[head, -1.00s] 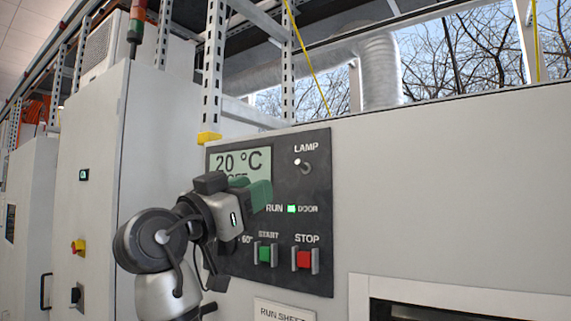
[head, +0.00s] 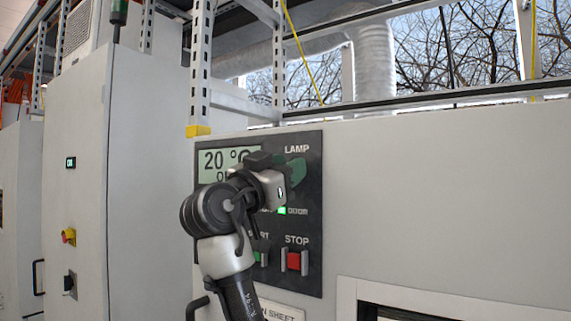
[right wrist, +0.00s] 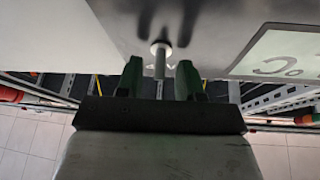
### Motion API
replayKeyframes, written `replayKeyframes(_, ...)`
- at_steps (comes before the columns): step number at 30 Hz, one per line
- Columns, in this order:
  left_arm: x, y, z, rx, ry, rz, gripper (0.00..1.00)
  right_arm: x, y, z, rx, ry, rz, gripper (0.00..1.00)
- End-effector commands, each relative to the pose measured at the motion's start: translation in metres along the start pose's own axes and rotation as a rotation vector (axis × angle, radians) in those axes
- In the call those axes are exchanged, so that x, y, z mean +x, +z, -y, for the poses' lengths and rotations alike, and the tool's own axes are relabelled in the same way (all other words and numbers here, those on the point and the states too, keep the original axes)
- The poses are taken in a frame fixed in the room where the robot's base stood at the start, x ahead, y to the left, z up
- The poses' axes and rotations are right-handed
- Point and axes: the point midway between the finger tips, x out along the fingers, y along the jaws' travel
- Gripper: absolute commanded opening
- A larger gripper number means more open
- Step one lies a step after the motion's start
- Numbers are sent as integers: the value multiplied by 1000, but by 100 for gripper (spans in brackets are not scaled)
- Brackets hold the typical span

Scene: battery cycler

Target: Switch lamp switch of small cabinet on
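The LAMP switch is a small metal toggle (right wrist: 160,60) on the dark control panel (head: 314,235) of the small cabinet. In the head view my right gripper (head: 293,172) covers it, just below the LAMP label (head: 296,149). In the right wrist view, which is upside down, the right gripper (right wrist: 160,82) is open. Its green fingers stand one on each side of the toggle, with a visible gap to each. My left gripper is not in view.
The red STOP button (head: 294,261) and the partly hidden START button (head: 263,257) sit below on the panel. The display (head: 212,162) is partly covered by my gripper. A tall cabinet (head: 145,200) stands to the left. The cabinet front right of the panel is bare.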

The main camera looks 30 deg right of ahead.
Motion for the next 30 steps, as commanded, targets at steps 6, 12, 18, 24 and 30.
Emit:
replayKeyframes(6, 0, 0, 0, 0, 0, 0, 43, 0, 1, 0, -1, 0, 1, 25)
replayKeyframes(12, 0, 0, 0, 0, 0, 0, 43, 0, 0, 0, -1, 0, 1, 0)
replayKeyframes(18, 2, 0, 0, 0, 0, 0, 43, 0, 0, 0, -2, 3, 29, 0)
replayKeyframes(24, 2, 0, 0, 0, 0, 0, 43, 2, -5, 2, -16, 19, 143, 0)
replayKeyframes(30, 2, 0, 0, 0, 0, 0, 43, 2, -4, 1, -20, 22, 147, 0)
